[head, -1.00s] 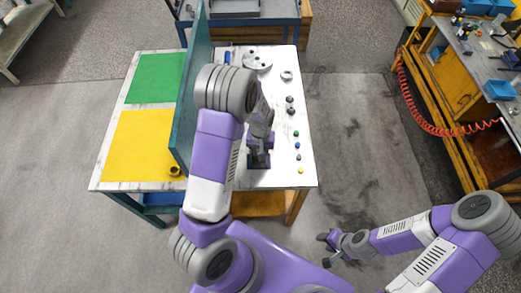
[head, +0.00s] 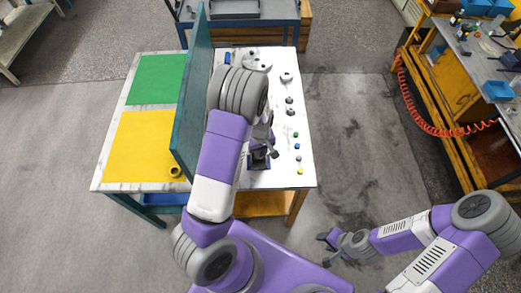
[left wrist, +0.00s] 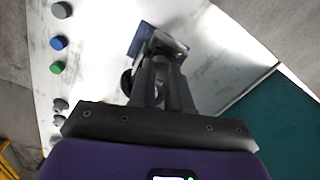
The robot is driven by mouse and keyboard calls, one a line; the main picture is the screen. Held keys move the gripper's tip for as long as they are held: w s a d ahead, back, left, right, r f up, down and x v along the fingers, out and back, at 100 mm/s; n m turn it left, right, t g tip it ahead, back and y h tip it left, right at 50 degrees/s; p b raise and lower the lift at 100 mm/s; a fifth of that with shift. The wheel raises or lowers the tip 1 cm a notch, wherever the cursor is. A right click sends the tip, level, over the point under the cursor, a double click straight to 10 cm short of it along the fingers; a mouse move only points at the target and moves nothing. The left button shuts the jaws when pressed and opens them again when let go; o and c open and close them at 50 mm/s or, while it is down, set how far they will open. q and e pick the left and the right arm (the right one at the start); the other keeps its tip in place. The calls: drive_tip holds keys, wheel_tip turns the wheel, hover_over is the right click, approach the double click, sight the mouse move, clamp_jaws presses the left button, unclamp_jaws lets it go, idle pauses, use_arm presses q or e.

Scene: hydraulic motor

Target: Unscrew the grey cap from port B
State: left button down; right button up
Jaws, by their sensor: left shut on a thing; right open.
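The motor (head: 258,163) is a small dark, purple-blue block standing near the front of the white table. It also shows in the left wrist view (left wrist: 146,40), partly behind my fingers. My left gripper (head: 266,148) is at the motor, mostly covered by my forearm in the head view. Its fingers (left wrist: 160,62) are shut on a small piece at the motor, which I take for the grey cap; they hide it, and the port marking cannot be read. A dark round part (left wrist: 127,82) shows beside the fingers. My right gripper (head: 327,247) is open and empty, low right, away from the table.
Small green (head: 295,134), blue (head: 297,146), grey (head: 298,158) and yellow (head: 299,170) pieces line the table's right side. Grey parts (head: 290,110) lie behind them. A teal upright panel (head: 192,105) stands left of the motor. A yellow ring (head: 175,171) lies on the yellow mat (head: 140,150).

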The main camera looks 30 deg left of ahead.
use_arm(q)
drive_tip(key=n+p, duration=0.1)
drive_tip(key=n, duration=0.2)
drive_tip(key=shift+r+n, duration=0.1)
drive_tip(key=shift+n, duration=0.8)
drive_tip(key=c, duration=1.2)
unclamp_jaws()
drive_tip(key=shift+p, duration=0.3)
